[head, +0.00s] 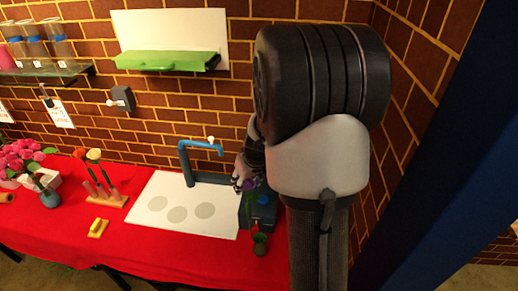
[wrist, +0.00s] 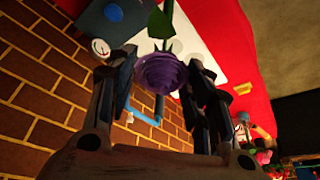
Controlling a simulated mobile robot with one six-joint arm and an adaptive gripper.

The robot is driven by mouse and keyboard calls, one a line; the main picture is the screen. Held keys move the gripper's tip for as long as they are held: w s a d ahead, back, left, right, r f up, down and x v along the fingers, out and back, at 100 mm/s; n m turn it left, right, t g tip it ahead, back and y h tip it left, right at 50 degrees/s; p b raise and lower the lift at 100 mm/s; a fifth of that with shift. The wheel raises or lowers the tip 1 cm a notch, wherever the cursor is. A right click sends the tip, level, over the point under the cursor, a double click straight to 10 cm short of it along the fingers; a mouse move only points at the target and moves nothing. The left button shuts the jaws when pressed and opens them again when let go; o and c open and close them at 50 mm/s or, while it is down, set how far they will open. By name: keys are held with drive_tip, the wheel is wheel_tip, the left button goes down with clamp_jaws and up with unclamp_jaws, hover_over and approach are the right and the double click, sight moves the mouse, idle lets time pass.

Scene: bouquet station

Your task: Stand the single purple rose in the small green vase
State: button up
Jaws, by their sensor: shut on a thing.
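The purple rose (head: 250,185) is head up at my gripper (head: 243,178), near the right part of the red table. In the wrist view the rose's purple bloom (wrist: 160,74) lies between the two fingers of my gripper (wrist: 163,62), with a green leaf and stem running away from the camera. My gripper is shut on the rose. The small green vase (head: 260,243) stands upright on the red cloth near the front edge, below the rose. The stem runs down towards the vase; I cannot tell whether its lower end is inside or outside the mouth.
A dark blue box (head: 264,213) stands right behind the vase. A blue bent stand (head: 187,165) rises behind a white mat (head: 150,222). A wooden rack (head: 107,199), a yellow block (head: 98,228) and a blue vase (head: 50,199) are to the left. A brick wall is close behind.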

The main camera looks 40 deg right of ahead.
sight(249, 213)
drive_tip(key=s+d+r+p, duration=0.1)
drive_tip(key=d+r+p, duration=0.15)
drive_tip(key=d, duration=0.25)
wheel_tip(249, 213, down, 15)
drive_tip(key=b, duration=1.6)
drive_tip(key=shift+a, duration=0.15)
drive_tip(key=shift+f+b, duration=0.55)
idle(1.4)
drive_tip(key=o, duration=1.1)
